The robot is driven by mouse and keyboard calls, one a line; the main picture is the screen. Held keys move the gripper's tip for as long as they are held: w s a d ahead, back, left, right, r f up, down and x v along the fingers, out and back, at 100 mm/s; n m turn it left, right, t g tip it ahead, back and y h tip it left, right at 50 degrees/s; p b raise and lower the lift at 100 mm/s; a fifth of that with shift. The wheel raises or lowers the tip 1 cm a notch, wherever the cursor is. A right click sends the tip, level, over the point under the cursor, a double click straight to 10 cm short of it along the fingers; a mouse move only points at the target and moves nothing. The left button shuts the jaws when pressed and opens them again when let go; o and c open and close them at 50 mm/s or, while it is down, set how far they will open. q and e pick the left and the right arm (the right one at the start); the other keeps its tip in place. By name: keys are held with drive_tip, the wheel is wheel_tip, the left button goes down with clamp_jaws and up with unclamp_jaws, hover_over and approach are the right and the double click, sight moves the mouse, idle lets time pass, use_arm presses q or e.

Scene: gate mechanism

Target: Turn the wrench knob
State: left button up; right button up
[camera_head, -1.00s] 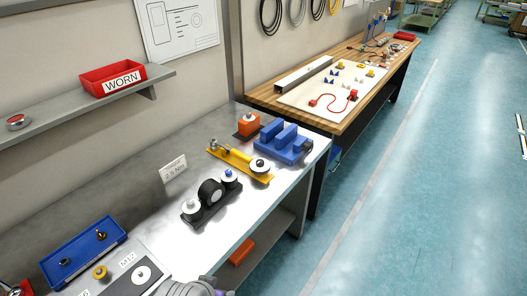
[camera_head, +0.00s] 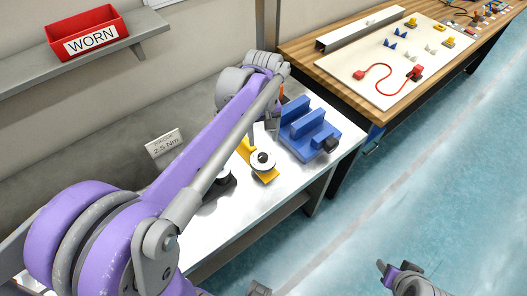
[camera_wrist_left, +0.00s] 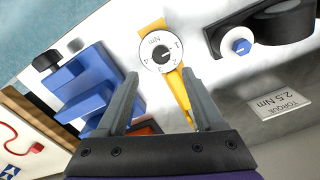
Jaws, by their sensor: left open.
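The yellow torque wrench (camera_head: 246,148) lies on the metal bench. Its white round knob (camera_head: 262,160) has a dark centre. In the left wrist view the knob (camera_wrist_left: 160,55) shows numbers and "Nm" on its face. My left gripper (camera_wrist_left: 160,82) is open and empty. Its fingers point toward the knob, which appears between and just past the fingertips, with no contact visible. In the head view the left gripper (camera_head: 272,124) is mostly hidden behind my forearm. A part of my right arm (camera_head: 405,278) shows at the lower right; its jaw state is unclear.
A blue vise-like block (camera_head: 310,130) stands right of the wrench; it is close to one finger in the wrist view. A black fixture (camera_wrist_left: 270,28) is on the other side. A "2.5 Nm" sign (camera_head: 163,143) stands behind. A red WORN bin (camera_head: 88,32) is on the shelf.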

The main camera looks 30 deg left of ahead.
sight(263, 156)
use_arm(q)
wheel_tip(263, 156, down, 8)
drive_tip(key=shift+s+r, duration=0.1)
drive_tip(key=shift+s, duration=0.05)
drive_tip(key=shift+c, duration=0.2)
clamp_jaws()
